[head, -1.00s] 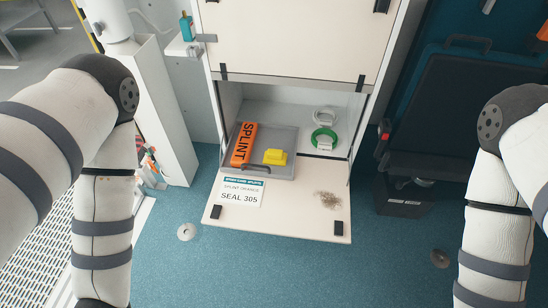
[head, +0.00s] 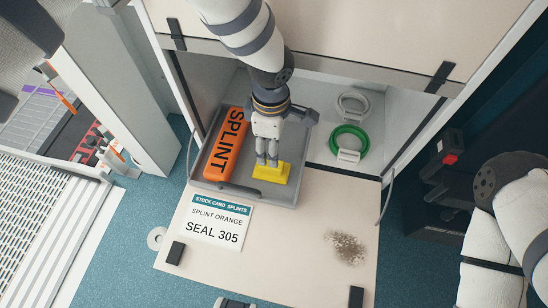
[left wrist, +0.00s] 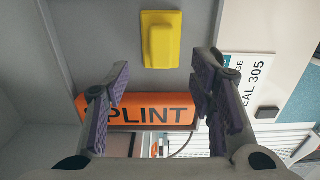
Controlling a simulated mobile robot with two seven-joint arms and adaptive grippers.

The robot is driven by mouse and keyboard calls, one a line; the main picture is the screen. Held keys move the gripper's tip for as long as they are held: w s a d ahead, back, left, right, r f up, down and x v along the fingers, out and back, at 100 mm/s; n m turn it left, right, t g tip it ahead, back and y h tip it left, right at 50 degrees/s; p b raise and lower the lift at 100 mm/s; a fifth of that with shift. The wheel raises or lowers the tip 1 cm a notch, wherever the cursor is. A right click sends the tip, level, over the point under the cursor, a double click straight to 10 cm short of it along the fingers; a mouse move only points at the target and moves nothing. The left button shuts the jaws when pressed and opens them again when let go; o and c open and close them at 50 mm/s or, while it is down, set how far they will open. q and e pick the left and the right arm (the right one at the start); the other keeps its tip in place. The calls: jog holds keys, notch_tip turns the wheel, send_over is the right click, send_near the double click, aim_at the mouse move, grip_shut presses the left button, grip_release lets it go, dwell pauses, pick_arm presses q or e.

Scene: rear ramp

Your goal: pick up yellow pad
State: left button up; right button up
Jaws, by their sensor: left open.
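The orange splint (left wrist: 150,113) spans the gap between the fingers in that view. The left gripper is empty. My right arm shows at the right edge, but its gripper is out of view.
A green ring roll (head: 348,143) and a white ring roll (head: 352,106) lie in the cupboard to the right of the tray. A seal card (head: 217,219) and a brownish speckled patch (head: 346,248) are on the flap (head: 300,245). Cupboard side walls flank the arm.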

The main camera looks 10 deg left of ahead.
pick_arm(q)
notch_tip(320, 180, down, 9)
jog(key=shift+s+r+b, duration=0.1)
jog(key=shift+b, duration=0.9)
jog(key=shift+c, duration=0.6)
jog(key=c, duration=1)
